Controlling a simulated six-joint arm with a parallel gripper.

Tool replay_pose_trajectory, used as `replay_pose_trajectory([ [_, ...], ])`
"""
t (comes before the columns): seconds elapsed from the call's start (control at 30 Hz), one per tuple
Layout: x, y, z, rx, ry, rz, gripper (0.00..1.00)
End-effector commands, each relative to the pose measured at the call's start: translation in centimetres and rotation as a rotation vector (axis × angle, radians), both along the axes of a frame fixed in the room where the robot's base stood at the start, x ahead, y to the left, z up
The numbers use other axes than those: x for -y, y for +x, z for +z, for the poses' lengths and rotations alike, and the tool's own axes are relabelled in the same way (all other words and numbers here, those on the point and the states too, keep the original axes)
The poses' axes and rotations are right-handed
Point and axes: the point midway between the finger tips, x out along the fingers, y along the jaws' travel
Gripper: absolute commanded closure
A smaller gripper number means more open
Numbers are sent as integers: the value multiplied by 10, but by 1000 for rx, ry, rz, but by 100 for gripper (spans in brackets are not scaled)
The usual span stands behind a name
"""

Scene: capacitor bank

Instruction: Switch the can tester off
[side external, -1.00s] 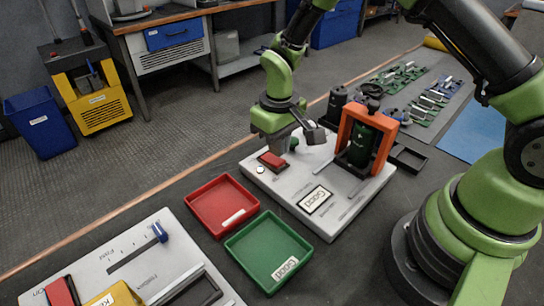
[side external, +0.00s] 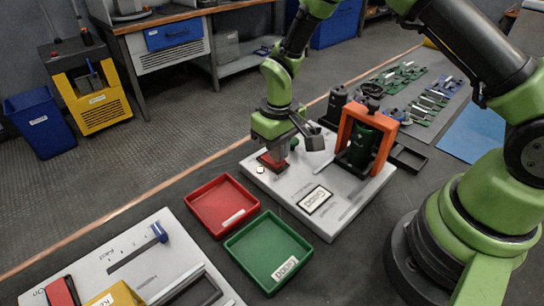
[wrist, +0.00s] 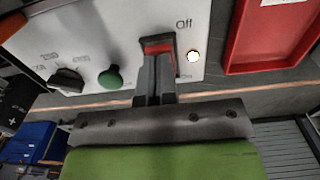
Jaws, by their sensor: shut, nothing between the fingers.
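The can tester (side external: 318,221) is a light grey panel with an orange frame (side external: 378,121) around a dark green can (side external: 358,146). Its red rocker switch (side external: 266,163) is at the panel's left end, partly hidden by my gripper (side external: 276,163). In the wrist view my gripper (wrist: 157,58) is shut and empty, its fingertips at the red switch (wrist: 158,41), seemingly touching it. The word "Off" is printed beside the switch. A round white lamp (wrist: 193,56) looks bright. Which way the rocker is tilted cannot be told.
A green button (wrist: 110,78) and a black knob (wrist: 67,80) sit on the panel beside my gripper. A red tray (side external: 205,214) and a green tray (side external: 253,272) lie in front of it. Another panel (side external: 110,248) is at the lower left.

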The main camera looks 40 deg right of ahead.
Motion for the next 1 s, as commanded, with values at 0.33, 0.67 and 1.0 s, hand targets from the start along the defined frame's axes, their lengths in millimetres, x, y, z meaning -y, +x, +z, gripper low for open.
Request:
replay_pose_trajectory([
  [0.33, 0, 0, -6, 0, 0, 0, 100],
  [0.67, 0, 0, -10, 0, 0, 0, 100],
  [1.0, 0, 0, -11, 2, 0, 0, 100],
])
